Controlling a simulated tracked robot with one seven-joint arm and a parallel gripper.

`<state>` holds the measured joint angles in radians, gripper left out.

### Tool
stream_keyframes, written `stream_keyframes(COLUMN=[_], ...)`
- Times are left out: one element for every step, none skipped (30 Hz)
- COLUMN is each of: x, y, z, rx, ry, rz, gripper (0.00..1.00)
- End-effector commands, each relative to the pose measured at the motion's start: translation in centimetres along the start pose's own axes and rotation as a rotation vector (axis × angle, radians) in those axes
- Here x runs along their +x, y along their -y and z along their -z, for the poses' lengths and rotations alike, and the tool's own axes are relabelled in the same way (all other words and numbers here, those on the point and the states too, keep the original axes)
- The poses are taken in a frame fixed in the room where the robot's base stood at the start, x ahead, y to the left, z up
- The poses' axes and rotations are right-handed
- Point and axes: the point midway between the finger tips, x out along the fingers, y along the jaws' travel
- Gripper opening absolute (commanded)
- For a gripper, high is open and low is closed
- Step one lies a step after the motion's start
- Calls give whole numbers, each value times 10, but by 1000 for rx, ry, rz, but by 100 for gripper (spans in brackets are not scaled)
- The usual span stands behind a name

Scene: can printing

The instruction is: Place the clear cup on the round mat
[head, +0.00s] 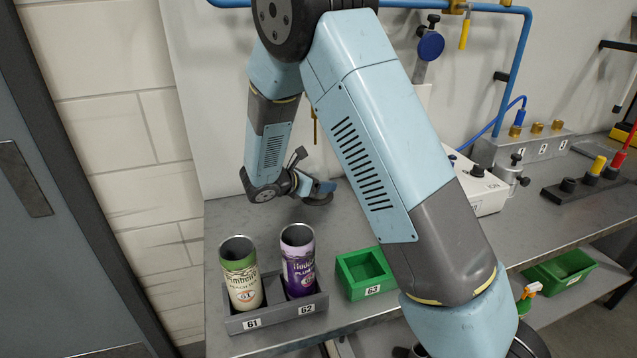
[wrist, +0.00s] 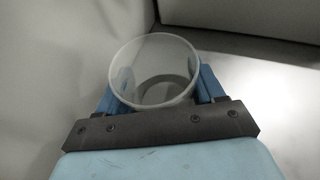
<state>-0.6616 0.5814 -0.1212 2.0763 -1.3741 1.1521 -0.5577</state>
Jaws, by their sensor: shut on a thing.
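In the wrist view the clear cup (wrist: 152,72) is held between the two blue fingers of my gripper (wrist: 165,84). I look into it from above its open rim. A darker grey ring shows at or through its bottom. In the head view my gripper (head: 325,187) is low at the back of the bench, near the wall. A dark round disc (head: 318,199) lies at the gripper there; it looks like the round mat, but I cannot tell if the cup touches it. The cup itself cannot be made out in the head view.
A grey holder (head: 278,319) with two printed cans, green (head: 241,285) and purple (head: 299,268), stands at the bench's front left. A green bin (head: 364,280) is beside it. A white box (head: 480,183) stands right, partly behind my arm. The back left bench top is clear.

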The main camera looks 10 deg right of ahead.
Motion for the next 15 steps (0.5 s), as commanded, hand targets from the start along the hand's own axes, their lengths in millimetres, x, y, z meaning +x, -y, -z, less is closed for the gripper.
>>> stream_keyframes(x=[0,0,0,0,0,0,0,0,0,0,0,0,0,0,0], y=[0,0,0,0,0,0,0,0,0,0,0,0,0,0,0], z=[1,1,1,1,1,1,1,1,1,1,1,1,1,1,1], rx=[-1,-1,-1,-1,-1,-1,-1,-1,-1,-1,-1,-1,-1,-1,-1], ry=[0,0,0,0,0,0,0,0,0,0,0,0,0,0,0], rz=[0,0,0,0,0,0,0,0,-1,-1,-1,-1,-1,-1,-1], gripper=[37,70,73,76,79,83,86,89,93,93,93,93,93,93,93])
